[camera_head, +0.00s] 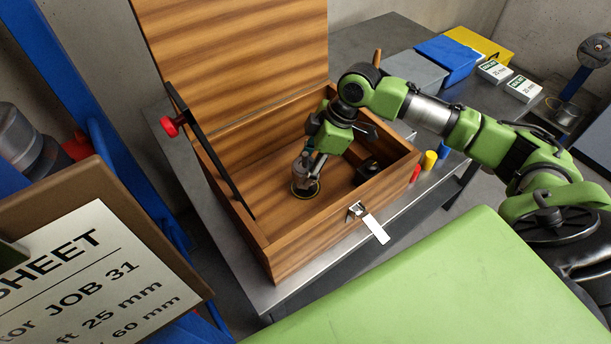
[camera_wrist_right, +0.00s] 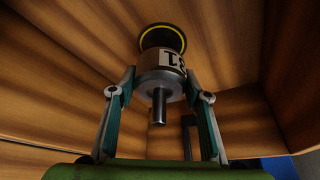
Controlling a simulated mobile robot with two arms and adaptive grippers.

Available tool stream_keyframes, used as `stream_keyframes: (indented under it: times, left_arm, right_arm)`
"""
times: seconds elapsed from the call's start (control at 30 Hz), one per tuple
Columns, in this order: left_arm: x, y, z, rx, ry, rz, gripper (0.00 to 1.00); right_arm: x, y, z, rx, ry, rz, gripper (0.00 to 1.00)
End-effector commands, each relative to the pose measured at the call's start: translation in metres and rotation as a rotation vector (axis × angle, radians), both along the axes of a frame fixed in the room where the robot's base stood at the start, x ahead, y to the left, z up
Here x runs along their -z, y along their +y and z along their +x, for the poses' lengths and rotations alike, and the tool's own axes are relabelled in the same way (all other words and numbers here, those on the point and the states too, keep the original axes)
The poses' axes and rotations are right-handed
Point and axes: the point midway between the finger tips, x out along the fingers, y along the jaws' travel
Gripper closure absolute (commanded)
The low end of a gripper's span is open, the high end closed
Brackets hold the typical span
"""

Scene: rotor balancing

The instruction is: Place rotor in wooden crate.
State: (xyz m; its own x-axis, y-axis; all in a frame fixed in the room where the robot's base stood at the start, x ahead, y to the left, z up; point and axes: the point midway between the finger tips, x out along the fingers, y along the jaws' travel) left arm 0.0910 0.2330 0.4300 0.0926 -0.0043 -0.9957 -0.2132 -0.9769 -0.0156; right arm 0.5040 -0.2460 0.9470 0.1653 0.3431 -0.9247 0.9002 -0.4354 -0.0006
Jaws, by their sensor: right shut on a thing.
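The wooden crate (camera_head: 290,250) stands on a grey metal table with its lid open and tilted back. My right gripper (camera_head: 312,168) reaches down into the crate and is shut on the rotor (camera_head: 301,184). The rotor is a metal cylinder with a shaft and a dark disc with a yellow rim, low inside the crate. In the right wrist view the rotor (camera_wrist_right: 160,73) sits between the two fingers, with part of a printed number on it. I cannot tell whether its disc touches the crate floor. My left gripper is not in view.
A dark object (camera_head: 368,170) lies in the crate's right corner. Red, yellow and blue small cylinders (camera_head: 429,160) stand right of the crate. Boxes (camera_head: 447,60) stand behind. A job sheet (camera_head: 85,275) is at lower left.

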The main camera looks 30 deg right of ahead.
Motion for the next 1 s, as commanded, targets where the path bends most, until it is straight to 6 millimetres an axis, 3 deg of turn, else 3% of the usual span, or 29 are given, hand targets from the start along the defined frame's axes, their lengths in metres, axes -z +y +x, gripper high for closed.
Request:
stream_keyframes:
  times: [0.17,0.4,0.7,0.73,0.77,1.0]
  left_arm:
    - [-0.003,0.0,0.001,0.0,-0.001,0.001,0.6]
    - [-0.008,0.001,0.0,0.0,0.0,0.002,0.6]
    - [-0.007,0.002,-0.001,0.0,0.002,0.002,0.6]
    - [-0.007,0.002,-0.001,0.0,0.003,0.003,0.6]
    - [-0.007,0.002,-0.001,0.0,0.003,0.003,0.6]
    - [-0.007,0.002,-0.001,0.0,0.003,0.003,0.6]
  right_arm:
    - [0.008,0.001,0.001,-0.001,-0.005,0.003,1.0]
    - [0.036,0.001,0.001,0.0,-0.005,0.003,1.0]
    - [0.039,0.001,0.002,-0.001,-0.008,0.003,1.0]
    - [0.041,0.0,0.0,-0.001,-0.002,0.0,0.48]
    - [0.041,0.0,0.0,-0.001,-0.002,0.0,0.4]
    - [0.041,0.0,0.0,-0.001,-0.002,0.0,0.39]
